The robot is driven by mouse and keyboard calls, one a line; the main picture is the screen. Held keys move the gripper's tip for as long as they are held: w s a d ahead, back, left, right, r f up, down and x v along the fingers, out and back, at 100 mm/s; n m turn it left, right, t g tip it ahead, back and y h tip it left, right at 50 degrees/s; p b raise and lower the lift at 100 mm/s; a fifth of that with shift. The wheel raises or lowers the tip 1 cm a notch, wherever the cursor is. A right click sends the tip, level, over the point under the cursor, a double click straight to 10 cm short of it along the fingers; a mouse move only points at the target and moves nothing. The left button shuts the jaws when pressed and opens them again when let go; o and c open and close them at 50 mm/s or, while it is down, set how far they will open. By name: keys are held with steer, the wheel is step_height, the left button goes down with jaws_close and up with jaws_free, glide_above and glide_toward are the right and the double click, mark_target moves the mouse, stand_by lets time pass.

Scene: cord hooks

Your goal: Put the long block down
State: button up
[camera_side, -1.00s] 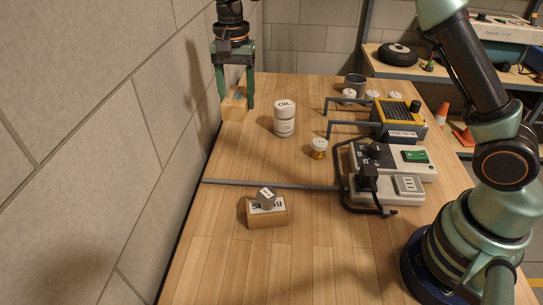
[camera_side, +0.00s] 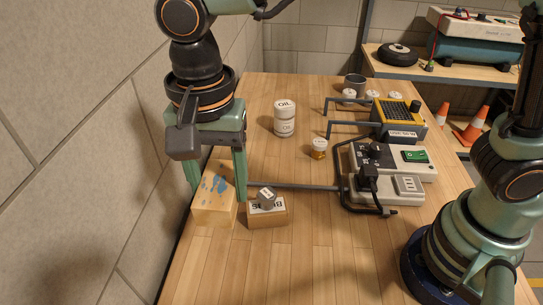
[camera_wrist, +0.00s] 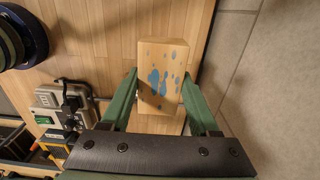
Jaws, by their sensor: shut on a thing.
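The long block (camera_side: 213,205) is pale wood with blue paint splotches. My gripper (camera_side: 218,190) is shut on it at the left of the bench, near the wall, in the side view. In the wrist view the long block (camera_wrist: 162,75) lies between the two fingers (camera_wrist: 160,95), reaching out beyond them. Whether its underside touches the bench or hangs above it, I cannot tell.
Just right of the long block stands a small wooden box (camera_side: 267,217) with a lettered label and a grey cube (camera_side: 267,195) on it. A grey rod (camera_side: 300,187) runs behind. The front bench (camera_side: 310,265) is clear.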

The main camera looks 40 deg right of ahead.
mark_target(239, 277)
steer(key=shift+s+a, duration=0.2)
steer(key=shift+s, duration=0.55)
steer(key=shift+s+f, duration=0.25)
steer(key=shift+f, duration=0.1)
step_height(239, 277, down, 20)
steer(key=shift+r, duration=0.25)
steer(key=o, duration=1.4)
steer(key=shift+f, duration=0.1)
steer(key=shift+o, duration=0.2)
